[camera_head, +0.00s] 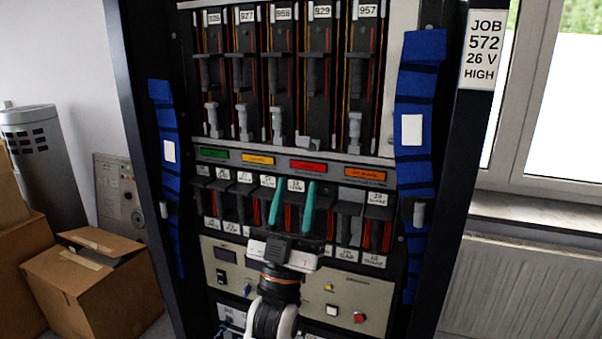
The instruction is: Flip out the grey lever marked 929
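The label 929 (322,12) is at the top of the fourth slot from the left in the upper row of the rack. Below it, the grey lever (308,142) sits low in that slot and looks shorter and more tilted outward than the upright grey levers beside it. My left gripper (292,190) is below the lever, in front of the lower row, its two teal fingers apart with nothing visible between them. It is not touching the lever in this view. My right gripper is not in view.
Other upright grey levers (243,117) stand in the neighbouring slots, with one to the right (354,124). Coloured labels (307,167) line the strip below. Blue straps (413,130) flank the rack. A panel with a red button (359,317) is below. Cardboard boxes (95,285) stand at the left.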

